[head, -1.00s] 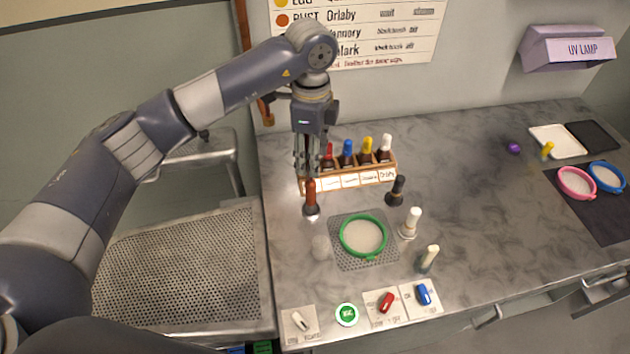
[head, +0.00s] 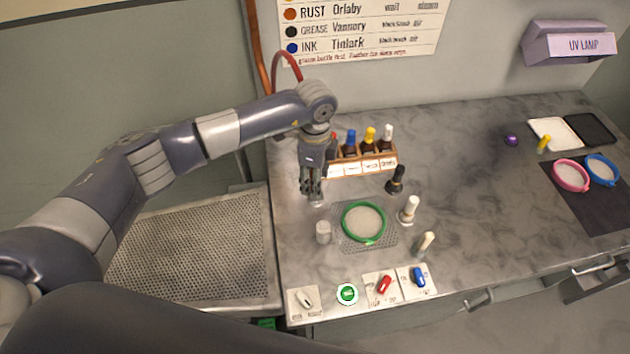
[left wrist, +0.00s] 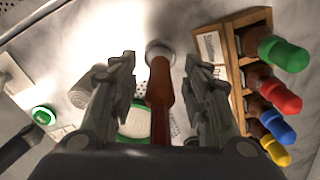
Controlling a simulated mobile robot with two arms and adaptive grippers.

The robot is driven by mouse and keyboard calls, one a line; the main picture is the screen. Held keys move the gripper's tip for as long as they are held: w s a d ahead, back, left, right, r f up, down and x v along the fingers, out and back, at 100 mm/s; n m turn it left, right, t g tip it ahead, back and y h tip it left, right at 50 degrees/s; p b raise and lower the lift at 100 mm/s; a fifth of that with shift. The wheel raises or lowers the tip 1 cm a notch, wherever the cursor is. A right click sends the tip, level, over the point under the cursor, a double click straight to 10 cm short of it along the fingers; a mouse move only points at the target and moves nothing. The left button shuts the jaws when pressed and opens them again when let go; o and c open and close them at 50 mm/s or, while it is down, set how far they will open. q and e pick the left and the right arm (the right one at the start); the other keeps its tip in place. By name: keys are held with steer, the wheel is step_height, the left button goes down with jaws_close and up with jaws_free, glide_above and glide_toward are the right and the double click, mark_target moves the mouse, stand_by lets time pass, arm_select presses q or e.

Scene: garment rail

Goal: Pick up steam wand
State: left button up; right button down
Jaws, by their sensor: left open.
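A slim brown-red rod (left wrist: 160,95) with a pale round end, which I take to be the steam wand, stands on the counter. In the left wrist view it runs between the two fingers of my left gripper (left wrist: 162,85), with gaps on both sides. In the head view my left gripper (head: 312,192) points down over the wand's spot, left of the green-rimmed dish. There it hides nearly all of the wand. The gripper is open. My right gripper is not in view.
A wooden rack (head: 365,164) of coloured-cap bottles stands close behind the gripper. Switches line the front edge. The counter's right middle is clear.

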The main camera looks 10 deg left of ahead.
arm_select(q)
steer(key=shift+c, duration=0.9)
jaws_close()
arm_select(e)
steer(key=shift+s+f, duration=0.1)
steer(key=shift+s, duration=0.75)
